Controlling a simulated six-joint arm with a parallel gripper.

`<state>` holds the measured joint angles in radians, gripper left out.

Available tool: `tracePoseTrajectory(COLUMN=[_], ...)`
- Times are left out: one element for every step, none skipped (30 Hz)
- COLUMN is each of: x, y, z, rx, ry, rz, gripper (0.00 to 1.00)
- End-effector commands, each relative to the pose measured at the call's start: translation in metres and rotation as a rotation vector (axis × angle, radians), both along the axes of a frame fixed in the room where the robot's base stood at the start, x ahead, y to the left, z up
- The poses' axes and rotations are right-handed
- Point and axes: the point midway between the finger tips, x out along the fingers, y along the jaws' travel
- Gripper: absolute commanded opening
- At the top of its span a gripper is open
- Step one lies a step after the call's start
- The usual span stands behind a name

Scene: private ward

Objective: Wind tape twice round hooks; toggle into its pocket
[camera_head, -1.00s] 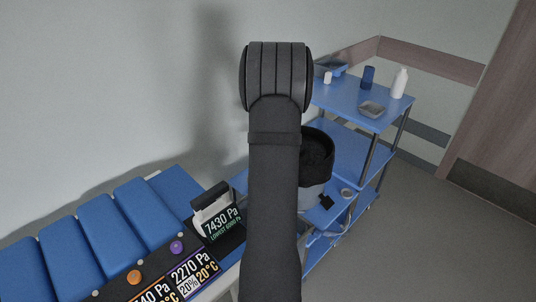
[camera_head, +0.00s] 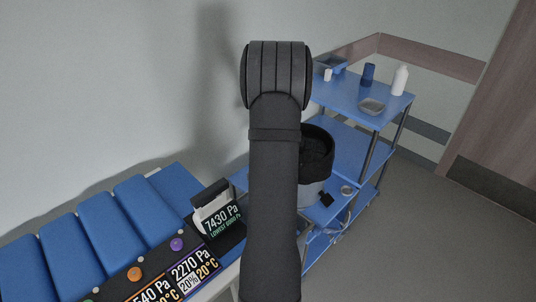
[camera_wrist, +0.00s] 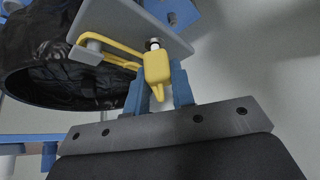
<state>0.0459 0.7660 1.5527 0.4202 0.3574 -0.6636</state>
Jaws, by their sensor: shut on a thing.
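In the wrist view, my gripper (camera_wrist: 158,88) has blue fingers and is shut on a yellow toggle (camera_wrist: 157,68). A thin yellow tape (camera_wrist: 108,38) runs left from the toggle and bends round a pale peg (camera_wrist: 90,47) on the grey plate (camera_wrist: 130,20). A second, metallic post (camera_wrist: 153,44) stands at the plate's edge, just above the toggle. I cannot tell how many turns the tape makes. No pocket can be made out. In the head view my arm hides the gripper and toggle.
A black-lined bin (camera_head: 316,150) stands right of my arm; its black liner (camera_wrist: 60,80) fills the wrist view's upper left. A blue shelf trolley (camera_head: 345,95) holds a white bottle (camera_head: 400,80).

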Motion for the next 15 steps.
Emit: tracePoseTrajectory(x=[0.000,0.000,0.000,0.000,0.000,0.000,0.000,0.000,0.000,0.000,0.000,0.000,0.000,0.000,0.000], y=[0.000,0.000,0.000,0.000,0.000,0.000,0.000,0.000,0.000,0.000,0.000,0.000,0.000,0.000,0.000], z=[0.000,-0.001,-0.002,-0.003,-0.004,-0.006,-0.006,-0.007,-0.009,-0.009,-0.010,-0.012,-0.012,-0.012,-0.012], rx=[0.000,0.000,0.000,0.000,0.000,0.000,0.000,0.000,0.000,0.000,0.000,0.000,0.000,0.000,0.000], ry=[0.000,0.000,0.000,0.000,0.000,0.000,0.000,0.000,-0.001,-0.001,-0.001,-0.001,-0.001,-0.001,-0.001], rz=[0.000,0.000,0.000,0.000,0.000,0.000,0.000,0.000,0.000,0.000,0.000,0.000,0.000,0.000,0.000], gripper=[0.00,0.00,0.00,0.00,0.00,0.00,0.00,0.00,0.00,0.00,0.00,0.00,0.00,0.28,0.36])
